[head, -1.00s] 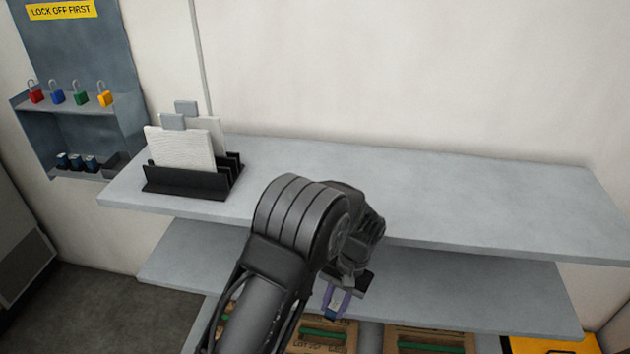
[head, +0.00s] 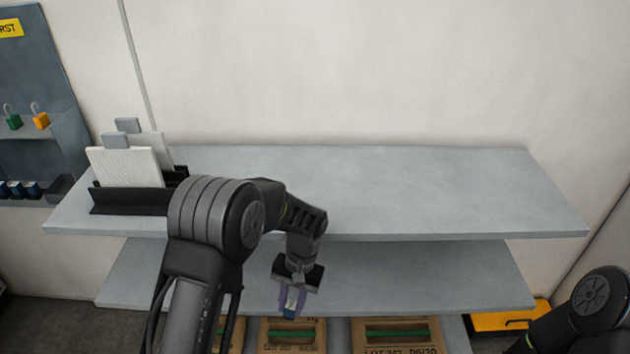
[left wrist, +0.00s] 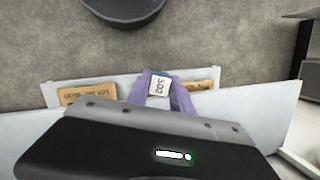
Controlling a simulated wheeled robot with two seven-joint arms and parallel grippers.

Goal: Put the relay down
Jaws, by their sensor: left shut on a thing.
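My left gripper (head: 291,299) is shut on the relay (head: 288,308), a small block with blue showing between the purple fingers. In the head view the gripper points down in front of the shelf unit, beside the lower shelf (head: 420,275). The upper shelf (head: 400,190) is behind and above it, with a wide bare top. Of my right arm only a dark link shows at the lower right; its gripper is out of view.
A black file rack (head: 130,200) with white papers stands at the upper shelf's left end. Cardboard boxes (head: 395,335) sit below the lower shelf. A yellow-orange case (head: 500,320) is at lower right. A wall cabinet (head: 50,150) holds padlocks and several small blue blocks.

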